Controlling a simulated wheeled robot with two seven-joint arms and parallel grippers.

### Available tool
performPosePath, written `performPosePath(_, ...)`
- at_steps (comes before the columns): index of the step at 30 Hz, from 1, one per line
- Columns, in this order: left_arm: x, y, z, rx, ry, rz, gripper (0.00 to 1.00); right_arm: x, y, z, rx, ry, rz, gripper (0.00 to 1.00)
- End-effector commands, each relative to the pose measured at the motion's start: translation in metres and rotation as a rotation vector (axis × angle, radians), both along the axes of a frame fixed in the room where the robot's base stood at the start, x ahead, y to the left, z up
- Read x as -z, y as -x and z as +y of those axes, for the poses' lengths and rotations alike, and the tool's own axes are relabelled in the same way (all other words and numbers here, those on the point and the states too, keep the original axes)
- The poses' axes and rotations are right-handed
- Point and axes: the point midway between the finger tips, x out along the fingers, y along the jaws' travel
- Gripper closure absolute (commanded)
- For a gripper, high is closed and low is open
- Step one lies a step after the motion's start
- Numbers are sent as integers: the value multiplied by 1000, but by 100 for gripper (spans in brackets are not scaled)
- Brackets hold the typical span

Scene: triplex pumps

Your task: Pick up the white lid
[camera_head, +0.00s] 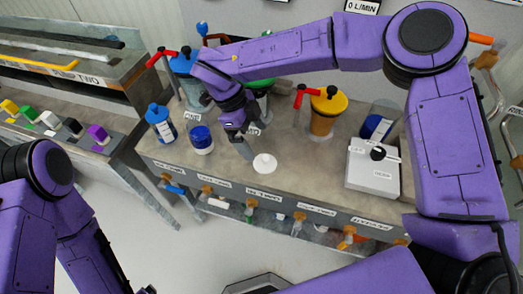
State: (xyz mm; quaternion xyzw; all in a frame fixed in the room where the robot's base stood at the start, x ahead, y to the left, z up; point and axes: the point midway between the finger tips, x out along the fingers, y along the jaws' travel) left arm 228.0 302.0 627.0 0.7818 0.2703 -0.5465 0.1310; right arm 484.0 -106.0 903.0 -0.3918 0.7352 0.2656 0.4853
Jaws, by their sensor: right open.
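The white lid (264,163) lies on the grey-brown bench top (310,165), near its front edge. My right gripper (248,146) reaches across from the right and points down beside the lid, just left of and behind it. It is open, with nothing seen between its fingers. Whether a finger touches the lid I cannot tell. My left arm shows at the lower left, but its gripper is out of view.
A blue jar (201,139) and a blue bottle (160,124) stand left of the gripper. An orange container with a yellow top (326,109) and a white box (372,170) stand to the right. Colored blocks (48,119) sit on the left bench. Bench space right of the lid is clear.

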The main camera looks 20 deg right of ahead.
Motion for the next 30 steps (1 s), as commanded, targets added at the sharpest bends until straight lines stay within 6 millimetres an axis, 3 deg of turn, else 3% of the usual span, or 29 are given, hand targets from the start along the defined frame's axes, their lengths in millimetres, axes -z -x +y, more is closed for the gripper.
performPosePath(13, -13, 0, 0, 0, 1, 1, 8, 66, 14, -23, 1, 2, 7, 2)
performPosePath(21, -13, 0, 0, 0, 0, 1, 8, 74, 15, -26, 2, 3, 3, 2)
performPosePath(22, -13, 0, 0, 0, 0, 1, 8, 74, 15, -26, 2, 3, 3, 5)
performPosePath(23, -13, 0, 0, 0, 0, 1, 8, 74, 15, -26, 2, 3, 3, 15)
performPosePath(27, -13, 0, 0, 0, 0, 1, 8, 74, 15, -26, 2, 3, 3, 61)
performPosePath(30, -13, 0, 0, 0, 1, 1, 8, 74, 15, -26, 1, 2, 4, 61)
